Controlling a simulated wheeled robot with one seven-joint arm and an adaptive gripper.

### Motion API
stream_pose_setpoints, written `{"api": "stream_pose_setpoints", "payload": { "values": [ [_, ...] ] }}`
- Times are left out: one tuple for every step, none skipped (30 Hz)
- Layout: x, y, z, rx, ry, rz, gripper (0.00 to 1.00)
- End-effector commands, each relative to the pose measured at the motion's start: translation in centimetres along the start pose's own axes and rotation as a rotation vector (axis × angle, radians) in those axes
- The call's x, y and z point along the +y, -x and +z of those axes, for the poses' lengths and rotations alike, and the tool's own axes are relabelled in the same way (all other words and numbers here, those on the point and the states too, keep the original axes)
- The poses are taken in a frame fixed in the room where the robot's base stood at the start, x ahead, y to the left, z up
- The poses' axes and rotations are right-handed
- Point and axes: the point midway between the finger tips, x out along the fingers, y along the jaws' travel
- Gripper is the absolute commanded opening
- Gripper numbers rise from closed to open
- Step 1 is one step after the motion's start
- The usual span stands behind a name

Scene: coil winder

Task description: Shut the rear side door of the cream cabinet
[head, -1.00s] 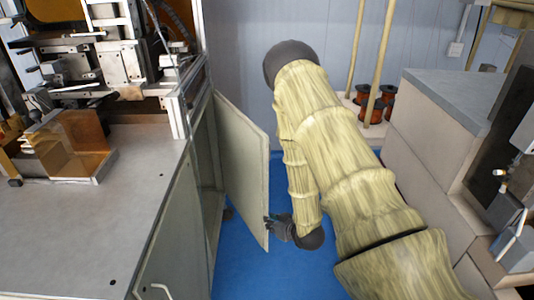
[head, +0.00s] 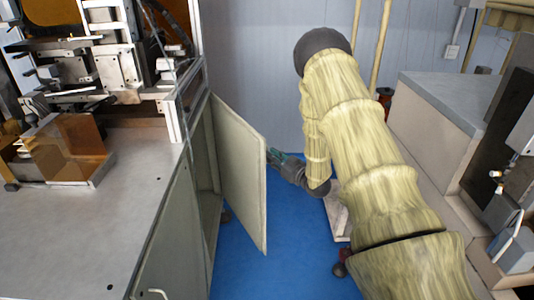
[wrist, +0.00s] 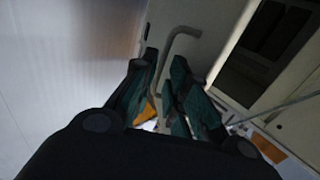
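The cream cabinet (head: 172,235) stands at left, with its rear side door (head: 238,172) swung open to the right. Dark space shows inside the cabinet behind the door. My gripper (head: 272,157) is at the door's free outer edge, about mid-height; I cannot tell whether it touches. In the wrist view, the fingers of my gripper (wrist: 166,72) are apart, with a narrow gap between them. A grey bar handle (wrist: 180,34) on a pale panel shows just beyond the fingertips. Whether part of the handle is between the fingers is hard to tell.
Machine parts and an amber box (head: 65,150) stand on the cabinet top. A grey-topped pale unit (head: 435,120) stands at right, beside my arm. Blue floor (head: 290,250) is clear below the door. A grey wall (head: 250,60) closes the back.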

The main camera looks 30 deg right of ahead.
Motion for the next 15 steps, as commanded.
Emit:
{"api": "stream_pose_setpoints", "payload": {
  "values": [
    [-0.1, -0.7, 0.0, 0.0, 0.0, 0.0, 0.15],
    [0.0, -1.1, 0.0, 0.0, 0.0, 0.0, 0.15],
    [0.0, -1.6, 0.0, 0.0, 0.001, 0.0, 0.15],
    [0.0, -1.9, 0.0, 0.0, 0.001, 0.0, 0.15],
    [0.0, -2.2, -0.1, 0.0, 0.001, 0.0, 0.15],
    [0.0, -2.6, -0.1, 0.0, 0.002, 0.0, 0.15],
    [0.0, -2.8, 0.0, -0.001, 0.001, 0.0, 0.15],
    [0.0, -3.0, 0.0, -0.001, 0.001, 0.0, 0.15],
    [0.0, -3.2, 0.0, -0.002, 0.001, 0.0, 0.15],
    [0.0, -3.3, 0.1, -0.002, 0.0, 0.0, 0.15],
    [0.0, -3.4, 0.1, -0.002, 0.0, 0.0, 0.15],
    [0.0, -3.5, 0.1, -0.002, 0.0, 0.001, 0.15],
    [0.0, -3.5, 0.1, -0.001, 0.0, 0.001, 0.15],
    [0.0, -3.6, 0.1, -0.001, 0.0, 0.001, 0.15],
    [0.0, -3.6, 0.1, -0.001, 0.0, 0.001, 0.15]
  ]
}}
